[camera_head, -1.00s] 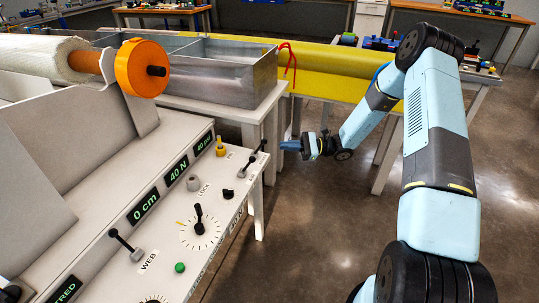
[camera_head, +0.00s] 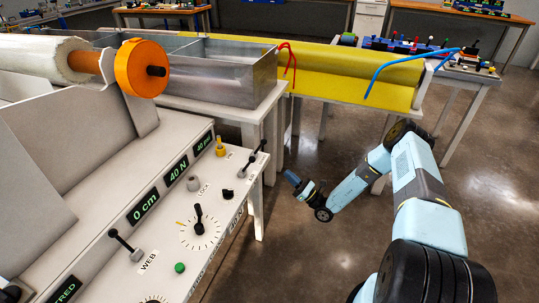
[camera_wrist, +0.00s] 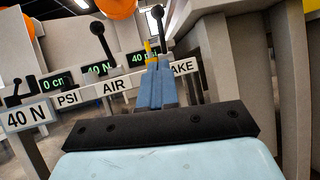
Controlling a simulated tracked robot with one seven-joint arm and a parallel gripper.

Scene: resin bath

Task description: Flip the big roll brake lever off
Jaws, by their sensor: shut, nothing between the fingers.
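A black-knobbed lever (camera_head: 254,157) stands at the far right end of the control panel, tilted up to the right. In the wrist view a black-knobbed lever (camera_wrist: 158,14) rises behind my fingers, above a label partly hidden by them that reads "AKE" (camera_wrist: 184,67). My gripper (camera_head: 291,177) is off the panel's right end, apart from the lever and a little lower in the picture. Its blue fingers (camera_wrist: 156,88) are shut and empty, pointing toward the panel. The big roll (camera_head: 50,58) with its orange end cap (camera_head: 141,68) is at the upper left.
The panel (camera_head: 150,262) also carries a WEB lever (camera_head: 126,244), a dial (camera_head: 200,228), a green button (camera_head: 180,267) and a yellow knob (camera_head: 221,147). A metal bath (camera_head: 230,75) is behind. Open floor (camera_head: 270,255) lies to the right.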

